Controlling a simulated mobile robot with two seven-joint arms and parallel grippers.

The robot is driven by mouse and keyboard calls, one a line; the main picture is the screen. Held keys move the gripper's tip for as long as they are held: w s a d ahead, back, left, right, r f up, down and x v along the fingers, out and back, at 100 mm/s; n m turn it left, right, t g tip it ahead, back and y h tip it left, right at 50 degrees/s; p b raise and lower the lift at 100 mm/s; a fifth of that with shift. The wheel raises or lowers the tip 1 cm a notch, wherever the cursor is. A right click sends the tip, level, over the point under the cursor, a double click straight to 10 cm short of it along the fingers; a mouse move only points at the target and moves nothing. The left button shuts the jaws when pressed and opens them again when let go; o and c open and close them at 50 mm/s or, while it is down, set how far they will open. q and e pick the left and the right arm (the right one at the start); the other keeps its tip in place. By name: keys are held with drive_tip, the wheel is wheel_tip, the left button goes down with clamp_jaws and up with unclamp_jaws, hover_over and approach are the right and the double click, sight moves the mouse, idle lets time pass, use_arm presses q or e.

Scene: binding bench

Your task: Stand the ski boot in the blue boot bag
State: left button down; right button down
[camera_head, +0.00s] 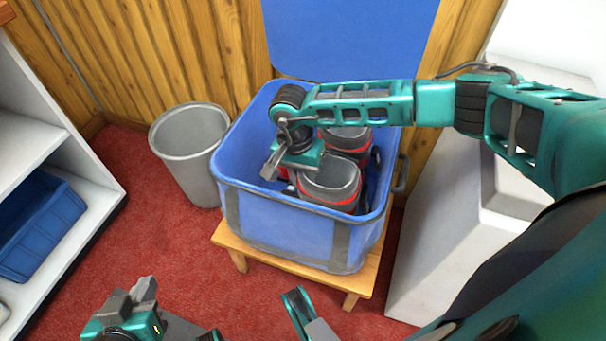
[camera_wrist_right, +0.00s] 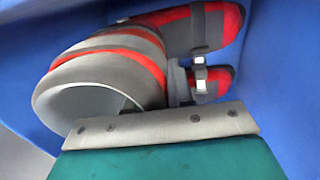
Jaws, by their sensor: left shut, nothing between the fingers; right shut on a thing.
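The blue boot bag (camera_head: 275,215) stands open, its lid (camera_head: 350,35) raised at the back. Inside it are two grey and red ski boots with cuffs up: a nearer one (camera_head: 330,187) and one behind it (camera_head: 345,138). My right gripper (camera_head: 275,168) reaches down into the bag and is shut on the nearer boot at its left side; the fingertips are partly hidden. In the right wrist view the boot's round cuff (camera_wrist_right: 95,88) is close to the gripper (camera_wrist_right: 160,127), with red toes beyond. My left gripper (camera_head: 143,292) is shut and empty, low at the front left.
The bag rests on a low wooden stool (camera_head: 275,251). A grey bin (camera_head: 190,150) stands close at its left. A white shelf (camera_head: 85,215) with a blue tub (camera_head: 40,225) is at the far left. White blocks (camera_head: 430,265) stand at the right. Red carpet is clear between.

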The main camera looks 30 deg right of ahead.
use_arm(q)
drive_tip(key=shift+s, duration=0.1)
use_arm(e)
drive_tip(key=shift+r, duration=0.1)
drive_tip(key=c, duration=1.2)
unclamp_jaws()
drive_tip(key=o, duration=0.3)
drive_tip(key=shift+s, duration=0.1)
drive_tip(key=r, duration=0.2)
drive_tip(key=r+p, duration=0.1)
drive_tip(key=r, duration=0.1)
drive_tip(key=r+p, duration=0.1)
drive_tip(key=shift+w+a+r, duration=0.25)
drive_tip(key=shift+w+r, duration=0.1)
drive_tip(key=shift+r, duration=0.05)
use_arm(q)
drive_tip(key=shift+s+a+r+y+p, duration=0.2)
drive_tip(key=shift+a+r+y+p, duration=0.1)
drive_tip(key=shift+a+r+p, duration=0.45)
use_arm(e)
wheel_tip(320, 180, up, 7)
drive_tip(key=shift+w+a, duration=0.3)
drive_tip(key=shift+w, duration=0.05)
use_arm(q)
drive_tip(key=shift+d+f, duration=0.1)
drive_tip(key=shift+d, duration=0.05)
use_arm(e)
drive_tip(key=shift+s, duration=0.1)
